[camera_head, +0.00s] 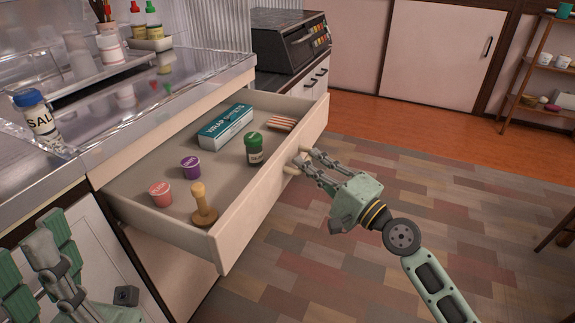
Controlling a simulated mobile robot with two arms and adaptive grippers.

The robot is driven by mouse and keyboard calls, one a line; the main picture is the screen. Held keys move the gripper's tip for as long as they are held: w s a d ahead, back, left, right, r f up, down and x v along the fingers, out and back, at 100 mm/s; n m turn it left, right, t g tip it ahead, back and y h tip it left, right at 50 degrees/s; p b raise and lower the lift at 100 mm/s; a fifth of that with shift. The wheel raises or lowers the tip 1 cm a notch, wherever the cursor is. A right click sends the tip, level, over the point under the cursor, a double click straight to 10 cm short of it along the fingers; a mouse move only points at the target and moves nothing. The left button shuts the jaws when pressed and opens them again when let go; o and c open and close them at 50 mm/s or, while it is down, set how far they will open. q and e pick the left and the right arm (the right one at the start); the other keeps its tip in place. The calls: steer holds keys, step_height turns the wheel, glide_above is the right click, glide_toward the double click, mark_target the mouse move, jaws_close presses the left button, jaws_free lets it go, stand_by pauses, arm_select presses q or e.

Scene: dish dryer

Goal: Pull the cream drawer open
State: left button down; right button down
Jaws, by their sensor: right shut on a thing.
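The cream drawer (243,215) stands well out from the counter, with its inside in plain view. Its knob-like handle (291,168) is on the front panel, partly hidden by my fingers. My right gripper (303,163) is shut on the handle, with its arm coming in from the lower right. In the drawer are a wrap box, a green-capped jar, a purple cup, a pink cup, a wooden stamp-like tool and a striped item. My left gripper (60,265) is at the lower left, away from the drawer front; its fingertips are not clear.
A salt shaker (38,118) stands on the counter at the left. A tray with bottles (150,40) is at the back. A dark toaster oven (290,40) is beyond the drawer. The patchwork floor right of the drawer is clear.

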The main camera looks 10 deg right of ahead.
steer(key=shift+s+d+f+b, duration=0.1)
steer(key=shift+s+d+b, duration=0.1)
steer(key=shift+s+d, duration=0.4)
steer(key=shift+s+d+f+b, duration=0.1)
steer(key=shift+s+d+b, duration=0.1)
steer(key=shift+s+d, duration=0.35)
steer(key=shift+w+d, duration=0.1)
steer(key=shift+w, duration=0.05)
steer(key=c, duration=1.8)
jaws_free()
steer(key=shift+r, duration=0.1)
steer(key=shift+d, duration=0.1)
steer(key=v, duration=1.2)
